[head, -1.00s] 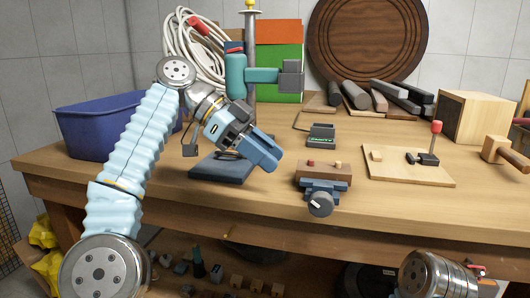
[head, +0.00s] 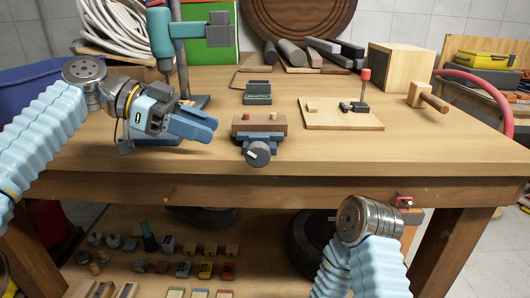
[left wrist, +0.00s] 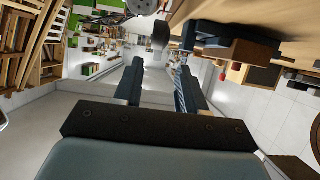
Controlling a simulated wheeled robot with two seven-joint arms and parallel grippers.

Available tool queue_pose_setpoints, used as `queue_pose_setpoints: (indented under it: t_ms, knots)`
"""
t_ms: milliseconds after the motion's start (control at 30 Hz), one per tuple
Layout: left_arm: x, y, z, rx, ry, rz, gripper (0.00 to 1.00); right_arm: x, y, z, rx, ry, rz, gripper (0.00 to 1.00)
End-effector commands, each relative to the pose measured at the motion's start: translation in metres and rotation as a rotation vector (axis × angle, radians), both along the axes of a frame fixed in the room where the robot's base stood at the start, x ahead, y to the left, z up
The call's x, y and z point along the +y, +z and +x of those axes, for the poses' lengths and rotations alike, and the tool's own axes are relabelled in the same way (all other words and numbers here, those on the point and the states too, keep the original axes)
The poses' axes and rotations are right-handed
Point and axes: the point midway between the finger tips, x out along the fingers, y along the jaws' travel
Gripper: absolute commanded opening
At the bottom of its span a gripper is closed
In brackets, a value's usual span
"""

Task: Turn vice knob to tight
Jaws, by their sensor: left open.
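The vice (head: 259,138) is blue with brown jaw blocks and sits at the table's front edge. Its round grey knob (head: 261,154) faces front, with a pale mark on the left part of its face. My left gripper (head: 213,129) is open and empty, left of the vice and slightly above the knob, apart from both. The left wrist view shows its two fingers (left wrist: 160,82) spread, with what seems to be the knob (left wrist: 161,35) beyond them. My right arm shows low at right; its gripper cannot be made out.
A wooden board with a red-handled lever (head: 365,82) lies right of the vice. A drill press (head: 165,40) stands behind my left gripper. A small dark device (head: 257,92) sits behind the vice. A wooden mallet (head: 425,97) is at right. The front tabletop right of the vice is clear.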

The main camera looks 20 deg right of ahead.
Motion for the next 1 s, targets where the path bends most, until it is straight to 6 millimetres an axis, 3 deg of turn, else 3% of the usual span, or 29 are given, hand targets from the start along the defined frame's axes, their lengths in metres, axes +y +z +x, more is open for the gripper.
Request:
queue_pose_setpoints:
  t_ms: [533, 700, 1000]
  knots:
    - [-0.099, -0.042, -0.029, -0.001, -0.004, 0.002, 0.4, -0.001, -0.01, 0.0, 0.0, -0.002, -0.001, 0.43]
    - [-0.112, -0.048, -0.033, -0.001, -0.002, 0.002, 0.4, 0.0, -0.01, 0.0, 0.0, -0.002, -0.001, 0.43]
    - [-0.114, -0.049, -0.033, -0.001, 0.0, 0.002, 0.4, 0.0, -0.01, 0.0, 0.0, -0.002, -0.001, 0.43]
